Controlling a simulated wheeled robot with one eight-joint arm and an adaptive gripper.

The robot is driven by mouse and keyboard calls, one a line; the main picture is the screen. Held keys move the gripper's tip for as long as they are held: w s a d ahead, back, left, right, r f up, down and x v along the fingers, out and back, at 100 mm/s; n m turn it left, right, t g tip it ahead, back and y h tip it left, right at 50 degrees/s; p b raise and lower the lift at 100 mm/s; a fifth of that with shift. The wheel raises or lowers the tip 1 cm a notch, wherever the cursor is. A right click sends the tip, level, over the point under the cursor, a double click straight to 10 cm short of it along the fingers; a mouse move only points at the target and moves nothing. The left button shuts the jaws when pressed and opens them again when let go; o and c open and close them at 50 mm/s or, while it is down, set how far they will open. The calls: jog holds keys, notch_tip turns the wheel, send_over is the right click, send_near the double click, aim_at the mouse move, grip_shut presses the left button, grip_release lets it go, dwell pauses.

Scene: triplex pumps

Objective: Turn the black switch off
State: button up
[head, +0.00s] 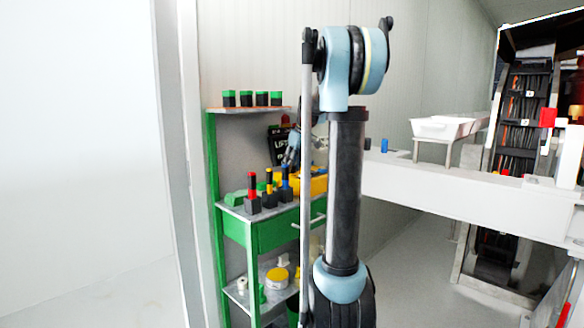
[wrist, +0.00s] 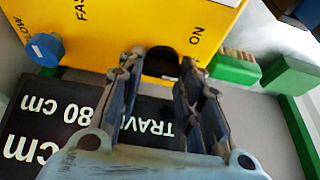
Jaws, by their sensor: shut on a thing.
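In the wrist view the yellow control box (wrist: 180,20) fills the top, with "ON" at its right, part of "FAST" and "SLOW" at its left. The black switch (wrist: 161,56) shows as a dark rounded shape at the box's lower edge, between my fingertips. My gripper (wrist: 160,68) is shut on it, one finger on each side. Its full outline and exact position are partly hidden by the fingers. In the head view my gripper (head: 293,148) is partly hidden behind my arm, above the yellow box (head: 316,181) on the green shelf unit.
A blue knob (wrist: 45,49) sits at the box's left. A black sign (wrist: 60,120) with white lettering lies below my fingers. Red, yellow and blue-topped pieces (head: 268,190) stand on the shelf (head: 234,209).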

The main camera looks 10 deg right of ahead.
jog(key=shift+d, duration=0.1)
jog(key=o, duration=1.1)
jog(key=shift+c, duration=0.2)
jog(key=v, duration=1.2)
jog(key=shift+w, duration=0.15)
